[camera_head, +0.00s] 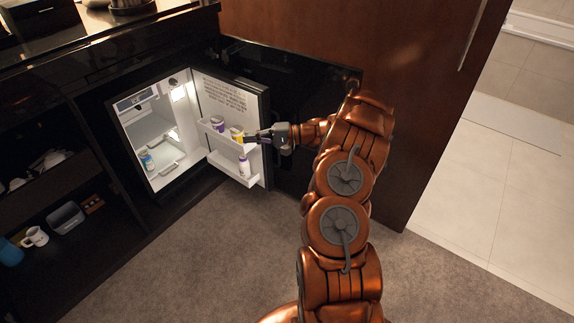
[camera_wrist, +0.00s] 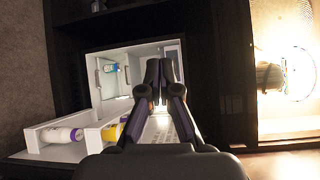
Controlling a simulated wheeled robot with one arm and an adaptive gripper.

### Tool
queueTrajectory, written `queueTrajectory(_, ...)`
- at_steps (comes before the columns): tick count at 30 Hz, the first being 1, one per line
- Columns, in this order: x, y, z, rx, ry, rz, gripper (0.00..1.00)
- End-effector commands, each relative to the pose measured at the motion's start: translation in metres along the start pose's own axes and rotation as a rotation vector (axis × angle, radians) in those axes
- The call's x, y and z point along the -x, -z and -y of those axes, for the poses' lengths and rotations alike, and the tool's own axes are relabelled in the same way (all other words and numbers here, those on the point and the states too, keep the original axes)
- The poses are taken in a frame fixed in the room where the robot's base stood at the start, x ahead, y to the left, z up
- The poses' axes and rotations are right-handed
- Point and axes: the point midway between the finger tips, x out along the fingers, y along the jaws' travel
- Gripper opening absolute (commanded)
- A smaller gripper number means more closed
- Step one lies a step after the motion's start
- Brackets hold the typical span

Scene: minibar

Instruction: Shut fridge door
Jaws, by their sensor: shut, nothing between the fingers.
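The fridge door (camera_head: 226,101) stands open, swung out to the right of the lit white fridge interior (camera_head: 155,135). Its inner side faces left and has two shelves with several small bottles. My gripper (camera_head: 262,137) is shut and empty. It is at the inner side of the door, close to the upper door shelf (camera_head: 214,138); I cannot tell whether it touches. In the wrist view my gripper (camera_wrist: 163,92) points toward the fridge interior (camera_wrist: 112,72), with the door shelf (camera_wrist: 45,127) at the lower left. The fingers hide part of the door.
A dark cabinet panel (camera_head: 290,85) stands open behind the door. A brown wooden panel (camera_head: 350,50) rises behind my arm. Open dark shelves with a white mug (camera_head: 35,237) are at the left. Carpet (camera_head: 200,265) in front is clear.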

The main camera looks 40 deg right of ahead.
Motion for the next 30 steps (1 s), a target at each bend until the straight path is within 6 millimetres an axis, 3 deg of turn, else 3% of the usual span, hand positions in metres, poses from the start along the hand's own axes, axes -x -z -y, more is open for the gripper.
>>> queueTrajectory(1, 0.014, 0.015, -0.026, -0.004, 0.016, -0.041, 0.00)
queueTrajectory(9, 0.098, 0.077, -0.118, 0.026, 0.089, -0.262, 0.00)
queueTrajectory(18, 0.202, 0.113, -0.225, 0.078, 0.117, -0.500, 0.00)
queueTrajectory(24, 0.249, 0.118, -0.269, 0.111, 0.111, -0.600, 0.00)
queueTrajectory(30, 0.259, 0.120, -0.279, 0.121, 0.109, -0.627, 0.00)
